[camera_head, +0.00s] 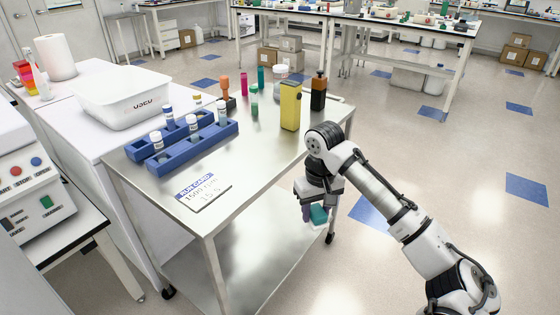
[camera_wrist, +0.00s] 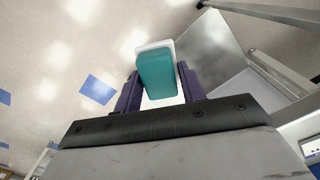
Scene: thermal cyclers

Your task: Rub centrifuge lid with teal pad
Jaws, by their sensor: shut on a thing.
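My gripper (camera_head: 318,212) is off the right side of the steel cart in the head view, below the level of its top. It is shut on a teal pad (camera_head: 319,215). In the wrist view the teal pad (camera_wrist: 157,73) sits between the two dark purple fingers of my gripper (camera_wrist: 157,90), with a white part behind it. At the left edge of the head view stands a white machine (camera_head: 32,180) with red, blue and green buttons and printed labels. Only part of it shows, and I cannot tell whether it is the centrifuge. No lid is clearly seen.
The steel cart (camera_head: 262,178) holds a blue tube rack (camera_head: 196,150), a yellow block (camera_head: 290,106), a black-and-orange bottle (camera_head: 318,93), several small tubes and a run card (camera_head: 203,190). A white bin (camera_head: 125,97) stands on the bench behind. Open floor lies right of the cart.

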